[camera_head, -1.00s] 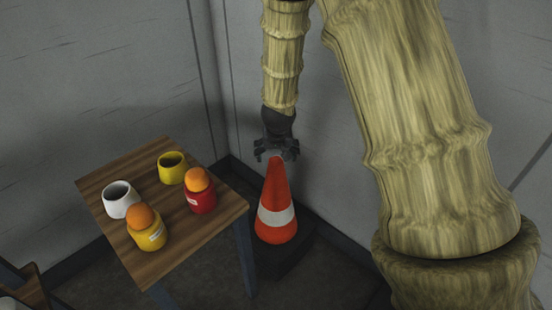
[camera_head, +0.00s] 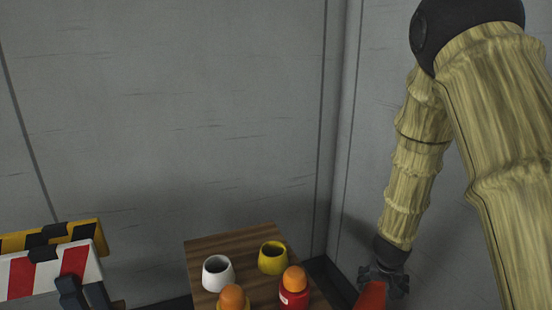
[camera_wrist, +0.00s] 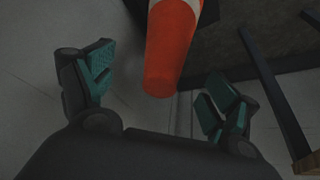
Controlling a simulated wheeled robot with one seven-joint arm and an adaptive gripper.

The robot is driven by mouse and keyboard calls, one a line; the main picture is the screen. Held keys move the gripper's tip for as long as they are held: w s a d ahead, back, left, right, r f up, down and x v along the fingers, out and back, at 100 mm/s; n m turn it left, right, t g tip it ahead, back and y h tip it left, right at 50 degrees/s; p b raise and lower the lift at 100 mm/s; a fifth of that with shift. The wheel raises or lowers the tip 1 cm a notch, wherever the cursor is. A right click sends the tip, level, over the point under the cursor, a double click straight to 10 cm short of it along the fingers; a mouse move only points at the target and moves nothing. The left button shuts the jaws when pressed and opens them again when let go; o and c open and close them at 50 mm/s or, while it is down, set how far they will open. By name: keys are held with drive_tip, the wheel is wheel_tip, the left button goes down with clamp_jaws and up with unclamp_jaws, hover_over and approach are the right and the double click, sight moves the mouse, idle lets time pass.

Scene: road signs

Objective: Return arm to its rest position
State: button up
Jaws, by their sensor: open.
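My gripper (camera_head: 384,280) is at the lower right of the head view, at the end of my bamboo-patterned arm. An orange traffic cone (camera_head: 371,296) shows only its tip there, just below and beside the gripper. In the wrist view my gripper (camera_wrist: 155,88) has its two teal-padded fingers spread wide. The cone (camera_wrist: 170,50) lies between and beyond them in that view, with its orange tip towards the gripper and a white band at the top edge. Neither finger appears to touch it.
A wooden table (camera_head: 205,245) holds a white cup (camera_head: 217,273), a yellow cup (camera_head: 273,258), and red (camera_head: 294,297) and yellow containers topped with orange balls. A striped barrier (camera_head: 50,270) stands at the left. Grey walls close in behind.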

drive_tip(key=s+a+f+n+g, duration=0.2)
drive_tip(key=s+a+f+n, duration=0.1)
drive_tip(key=s+f, duration=1.5)
drive_tip(key=s+a+f+n+g+y, duration=0.1)
drive_tip(key=s+a+f, duration=0.3)
drive_tip(key=s, duration=0.6)
drive_tip(key=s+a+f+g+y, duration=0.1)
drive_tip(key=s+a+f, duration=0.3)
drive_tip(key=s, duration=0.5)
wheel_tip(320, 180, up, 21)
drive_tip(key=p, duration=2.1)
drive_tip(key=shift+r+p, duration=0.15)
drive_tip(key=shift+p, duration=0.15)
drive_tip(key=shift+a, duration=0.1)
